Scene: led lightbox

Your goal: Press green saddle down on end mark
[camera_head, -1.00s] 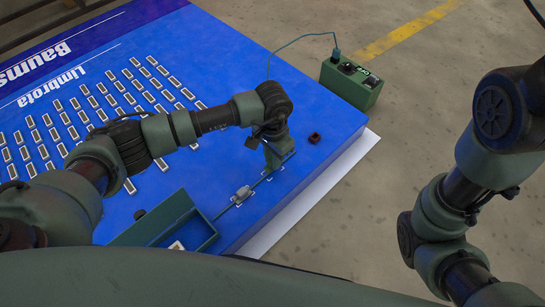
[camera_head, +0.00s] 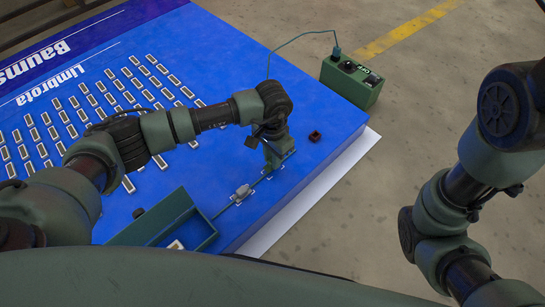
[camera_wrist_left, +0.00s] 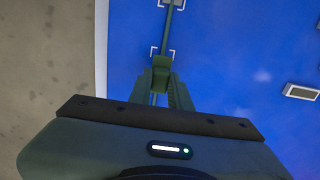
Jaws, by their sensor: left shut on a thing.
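My left gripper (camera_head: 275,164) points down at the panel's near right corner, over a white-cornered mark (camera_head: 290,153). In the left wrist view its fingers (camera_wrist_left: 160,88) are shut on a small green piece (camera_wrist_left: 161,66), taken to be the green saddle. The saddle sits at the white bracket mark (camera_wrist_left: 154,49), over a thin green strip (camera_wrist_left: 168,28). I cannot tell whether it touches the panel. In the head view the gripper hides the saddle. My right arm shows at the right, but its gripper is out of the picture.
The blue panel (camera_head: 225,75) carries rows of white-framed modules. A grey clip (camera_head: 242,192) sits on the strip. A green open box (camera_head: 165,219) lies at the near edge. A small dark block (camera_head: 314,136) and a green control box (camera_head: 350,83) lie to the right.

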